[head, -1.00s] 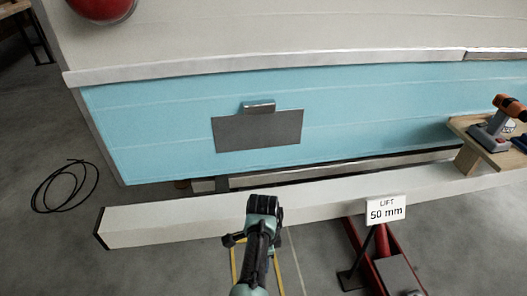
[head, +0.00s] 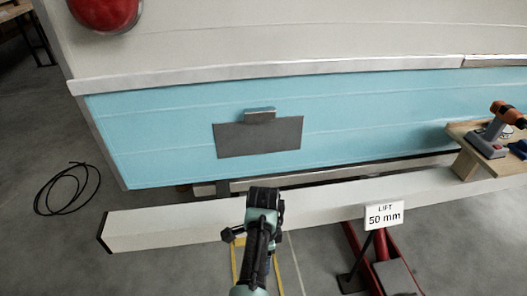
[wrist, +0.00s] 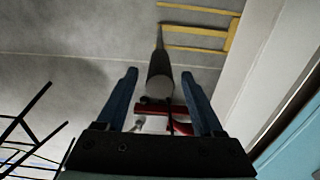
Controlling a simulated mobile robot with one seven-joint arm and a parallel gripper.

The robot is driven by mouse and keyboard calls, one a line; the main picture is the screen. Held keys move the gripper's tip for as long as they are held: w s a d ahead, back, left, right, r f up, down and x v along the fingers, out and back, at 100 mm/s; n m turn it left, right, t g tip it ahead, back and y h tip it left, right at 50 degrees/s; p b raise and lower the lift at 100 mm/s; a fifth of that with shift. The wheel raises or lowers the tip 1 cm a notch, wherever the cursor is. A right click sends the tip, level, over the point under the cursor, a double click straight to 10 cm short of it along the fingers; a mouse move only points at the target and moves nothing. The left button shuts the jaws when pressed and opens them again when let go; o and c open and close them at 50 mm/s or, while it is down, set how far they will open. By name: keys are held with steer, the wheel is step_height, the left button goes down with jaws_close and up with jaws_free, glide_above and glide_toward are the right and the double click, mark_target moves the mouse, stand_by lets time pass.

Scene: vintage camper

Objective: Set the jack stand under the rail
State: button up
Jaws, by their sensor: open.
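My gripper (head: 264,195) is in front of the long white rail (head: 330,209) in the head view, overlapping its near face. In the wrist view my two blue fingers (wrist: 160,88) are spread apart. A grey cylinder (wrist: 159,72) with red bars (wrist: 179,127) below it shows between them. It may be the jack stand, but I cannot be sure, nor tell its distance from the fingers. I see no jack stand clearly in the head view. The rail also runs along the right side of the wrist view (wrist: 250,62).
A yellow floor outline (head: 238,262) lies below my gripper. A red floor jack (head: 390,268) and a "LIFT 50 mm" sign (head: 384,215) stand to the right. A wooden bench (head: 466,162) holds a drill (head: 500,128). A black cable coil (head: 68,189) lies left. The blue camper wall (head: 350,125) is behind.

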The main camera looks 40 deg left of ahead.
step_height(320, 180, up, 8)
steer(key=shift+p, duration=1)
